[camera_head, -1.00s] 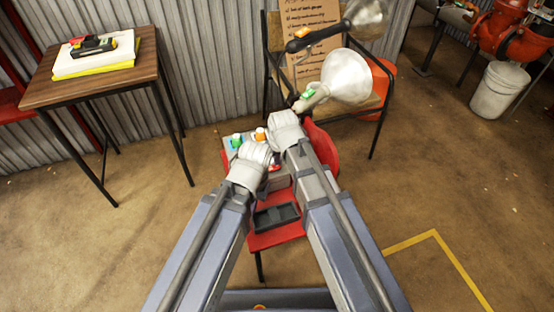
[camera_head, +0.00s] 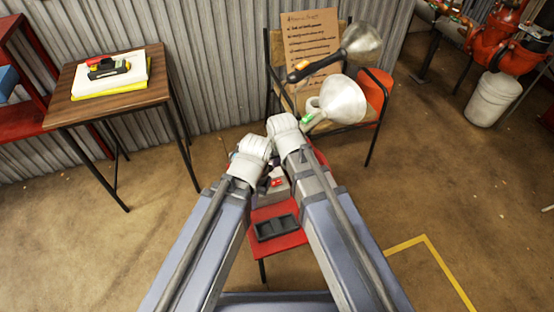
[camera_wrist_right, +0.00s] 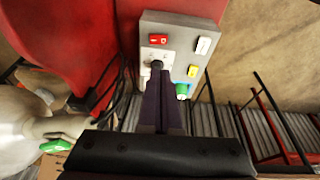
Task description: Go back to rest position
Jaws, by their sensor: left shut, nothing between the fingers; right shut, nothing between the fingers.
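My left gripper (camera_head: 264,184) is the lower one in the head view, mostly hidden under its white wrist, over the red chair. My right gripper (camera_wrist_right: 160,85) shows in the right wrist view with its two dark fingers together and nothing between them. The fingers point at a grey box (camera_wrist_right: 150,24) with red, white, yellow and green parts and a dark round piece near the fingertips. I cannot tell whether the fingertips touch that piece. In the head view the grey box (camera_head: 279,193) is largely covered by my arms.
Behind stand a chair with a cardboard sign (camera_head: 312,40) and two lamps, the nearer (camera_head: 343,98) close to my right wrist. A wooden table (camera_head: 150,90) is at left, a white bucket (camera_head: 495,95) at right. Side floor is open.

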